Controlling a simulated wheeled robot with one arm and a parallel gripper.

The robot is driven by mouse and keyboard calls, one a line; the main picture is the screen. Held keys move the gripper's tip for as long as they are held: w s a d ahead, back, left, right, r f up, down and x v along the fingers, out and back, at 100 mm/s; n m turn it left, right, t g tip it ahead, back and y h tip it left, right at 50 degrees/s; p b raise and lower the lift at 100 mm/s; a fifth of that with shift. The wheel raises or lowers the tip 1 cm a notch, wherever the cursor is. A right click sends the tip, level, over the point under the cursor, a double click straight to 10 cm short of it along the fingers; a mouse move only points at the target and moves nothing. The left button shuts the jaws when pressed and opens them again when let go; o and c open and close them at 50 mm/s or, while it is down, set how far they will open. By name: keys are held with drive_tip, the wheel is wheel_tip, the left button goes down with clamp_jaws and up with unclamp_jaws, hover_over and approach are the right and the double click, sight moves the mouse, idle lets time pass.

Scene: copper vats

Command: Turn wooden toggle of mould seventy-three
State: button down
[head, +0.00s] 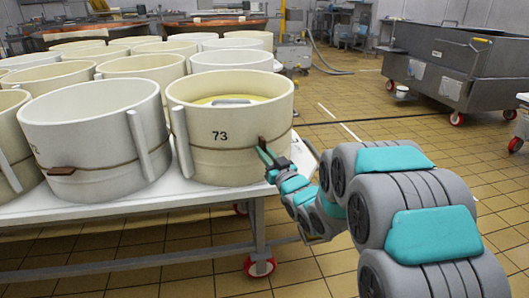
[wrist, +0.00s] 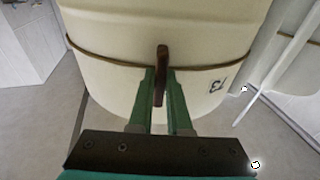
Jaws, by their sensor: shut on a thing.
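Mould seventy-three (head: 225,140) is a cream round mould with "73" on its front, at the right front corner of the table in the head view. It fills the top of the wrist view (wrist: 120,35). A brown cord (head: 215,149) runs around it. The dark brown wooden toggle (wrist: 162,65) sits on the cord, standing across it in the wrist view. My gripper (wrist: 160,80) has its green fingers shut on the toggle's end, one on each side. In the head view my gripper (head: 265,156) meets the mould's right side and partly hides the toggle (head: 262,143).
Another cream mould (head: 92,130) with its own toggle (head: 61,171) stands close on the left. Several more moulds crowd the white table (head: 120,206) behind. A grey wheeled metal vat (head: 455,65) stands at the back right. The tiled floor between is open.

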drive_tip(key=shift+f, duration=0.15)
drive_tip(key=c, duration=0.9)
unclamp_jaws()
drive_tip(key=shift+o, duration=0.2)
drive_tip(key=r+b+v, duration=0.1)
drive_tip(key=b+v, duration=0.4)
drive_tip(key=v, duration=0.2)
drive_tip(key=shift+s+d+f, duration=0.25)
drive_tip(key=shift+s+f, duration=0.05)
drive_tip(key=shift+f, duration=0.2)
